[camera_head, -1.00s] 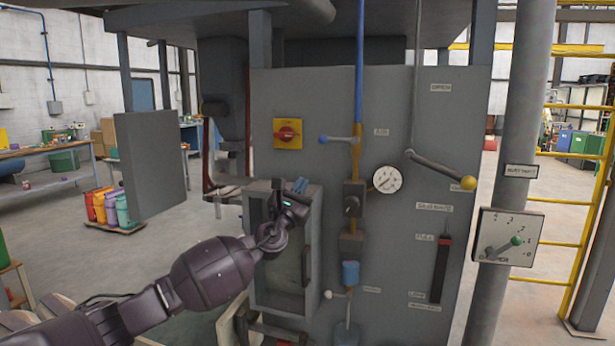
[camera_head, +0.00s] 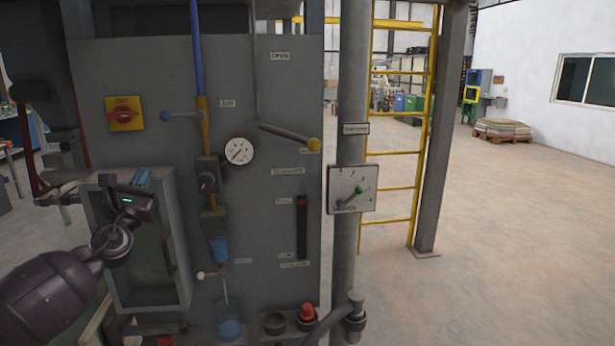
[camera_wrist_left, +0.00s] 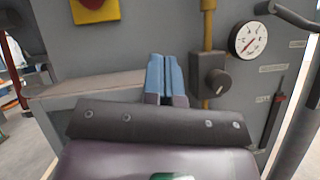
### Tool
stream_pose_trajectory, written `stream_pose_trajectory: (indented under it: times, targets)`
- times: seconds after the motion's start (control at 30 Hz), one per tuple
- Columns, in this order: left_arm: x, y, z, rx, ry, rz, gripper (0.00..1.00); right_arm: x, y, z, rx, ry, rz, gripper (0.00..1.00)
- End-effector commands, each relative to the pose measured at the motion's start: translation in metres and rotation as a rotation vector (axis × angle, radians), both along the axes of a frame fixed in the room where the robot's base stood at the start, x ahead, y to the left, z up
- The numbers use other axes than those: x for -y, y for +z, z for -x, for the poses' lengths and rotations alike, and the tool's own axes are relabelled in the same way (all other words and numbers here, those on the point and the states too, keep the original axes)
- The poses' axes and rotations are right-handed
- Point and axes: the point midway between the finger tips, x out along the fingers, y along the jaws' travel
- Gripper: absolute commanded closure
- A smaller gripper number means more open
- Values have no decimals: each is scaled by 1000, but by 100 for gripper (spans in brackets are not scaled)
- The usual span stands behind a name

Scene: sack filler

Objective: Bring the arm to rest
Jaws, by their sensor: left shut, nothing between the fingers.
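My left arm comes in from the lower left in the head view. Its gripper (camera_head: 141,178) is at the upper part of the open grey box on the front of the grey panel (camera_head: 260,100). In the left wrist view the two blue fingers (camera_wrist_left: 165,75) are together, with nothing between them. They point toward the panel, above the top edge of the grey box (camera_wrist_left: 90,85). I cannot tell whether they touch anything. My right gripper is not in view.
A dial plate (camera_head: 352,189) is on the grey post to the right. A yellow ladder (camera_head: 398,153) stands behind. Floor at the right is open.

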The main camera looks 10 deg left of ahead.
Motion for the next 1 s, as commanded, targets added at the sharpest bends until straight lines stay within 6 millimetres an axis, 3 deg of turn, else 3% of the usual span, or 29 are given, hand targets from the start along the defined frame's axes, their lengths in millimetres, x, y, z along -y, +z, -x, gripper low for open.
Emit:
stream_pose_trajectory:
  times: [0.17,0.3,0.37,0.47,0.67,0.8,1.0]
  targets:
    - [2,-4,-3,-14,-149,255,100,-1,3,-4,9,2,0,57]
    - [19,-9,-4,-44,-363,656,100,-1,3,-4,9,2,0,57]
    - [30,-26,-2,-72,-454,867,100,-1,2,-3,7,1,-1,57]
    - [52,-74,8,-138,-579,1260,100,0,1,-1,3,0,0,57]
    - [93,-183,53,-220,-666,2002,100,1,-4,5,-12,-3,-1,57]
    - [119,-250,98,-207,-628,2446,100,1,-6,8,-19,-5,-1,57]
    - [146,-326,171,-88,-484,2927,100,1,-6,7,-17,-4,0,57]
